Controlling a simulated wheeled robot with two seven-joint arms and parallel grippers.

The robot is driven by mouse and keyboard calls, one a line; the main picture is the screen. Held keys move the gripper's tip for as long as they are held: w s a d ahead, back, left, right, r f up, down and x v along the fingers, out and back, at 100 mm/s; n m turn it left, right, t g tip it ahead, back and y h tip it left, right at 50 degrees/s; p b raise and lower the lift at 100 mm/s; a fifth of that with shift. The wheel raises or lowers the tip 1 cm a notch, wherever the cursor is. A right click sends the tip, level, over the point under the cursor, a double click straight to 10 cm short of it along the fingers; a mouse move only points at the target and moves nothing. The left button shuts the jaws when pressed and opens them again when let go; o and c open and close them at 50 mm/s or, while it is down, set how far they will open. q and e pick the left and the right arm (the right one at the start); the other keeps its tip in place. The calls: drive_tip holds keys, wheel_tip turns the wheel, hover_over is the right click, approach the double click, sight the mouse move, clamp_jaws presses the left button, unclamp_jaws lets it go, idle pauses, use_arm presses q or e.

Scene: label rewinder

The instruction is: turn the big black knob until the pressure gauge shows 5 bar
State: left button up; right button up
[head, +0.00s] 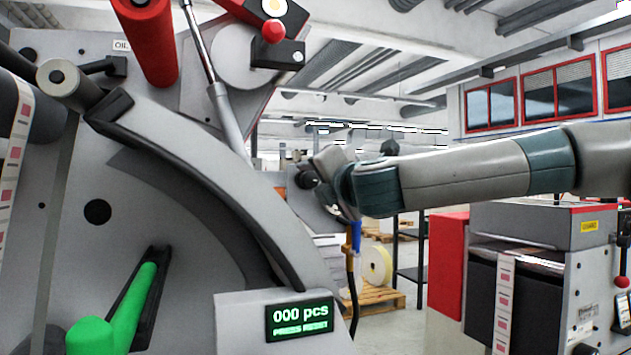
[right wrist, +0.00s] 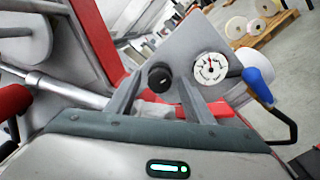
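The big black knob (right wrist: 160,77) sits on a grey plate in the right wrist view, left of the round white pressure gauge (right wrist: 211,68). The gauge needle points roughly upward; its numbers are too small to read. My right gripper (right wrist: 159,85) is open, its two grey fingers pointing at the plate. The knob shows between the fingertips, and I cannot tell whether they touch it. In the head view the right gripper (head: 319,168) is beside the dark knob (head: 306,178), and the gauge face is hidden there. My left gripper is not in view.
A blue-handled lever (right wrist: 258,86) stands right of the gauge and hangs below my right gripper in the head view. The large grey machine (head: 200,215) with a green lever (head: 130,310) and counter display (head: 300,319) fills the left. Another machine (head: 540,225) stands right.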

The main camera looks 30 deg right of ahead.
drive_tip(key=shift+s, duration=0.1)
drive_tip(key=shift+s+a, duration=0.1)
drive_tip(key=shift+s, duration=0.3)
use_arm(q)
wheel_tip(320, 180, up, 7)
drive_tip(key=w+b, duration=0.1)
drive_tip(key=b, duration=0.1)
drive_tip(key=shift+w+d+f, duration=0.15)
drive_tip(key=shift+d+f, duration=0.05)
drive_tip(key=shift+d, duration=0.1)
use_arm(e)
drive_tip(key=v, duration=1.6)
drive_tip(key=shift+s, duration=0.2)
drive_tip(key=shift+a, duration=0.1)
